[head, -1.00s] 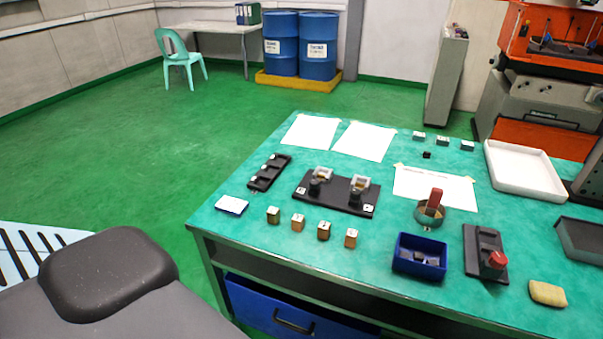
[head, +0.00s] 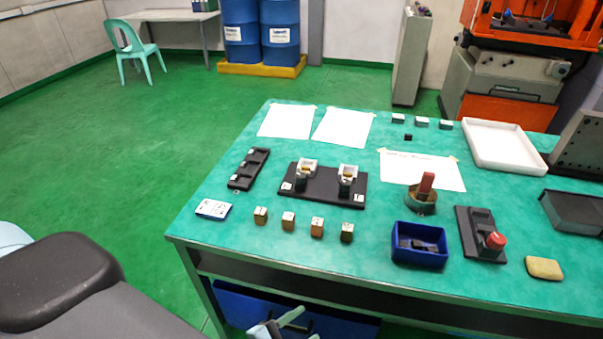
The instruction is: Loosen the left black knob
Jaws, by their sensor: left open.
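A black fixture plate (head: 324,197) lies on the green table and carries two white-grey clamp blocks, each with a dark knob at its front. The left black knob (head: 301,184) stands upright on the left side of the plate. The right black knob (head: 344,189) stands on the right side. My left gripper (head: 299,322) shows only partly at the bottom edge, in front of the table and well below the fixture. Its fingers are apart and hold nothing visible. My right gripper is out of view.
Several small brass-coloured blocks (head: 288,221) stand in a row before the fixture. A black slotted tray (head: 249,169) is to its left. A blue bin (head: 420,244), a red-handled round tool (head: 425,190) and a red-knobbed block (head: 493,241) are to the right. A blue drawer (head: 240,307) is under the table.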

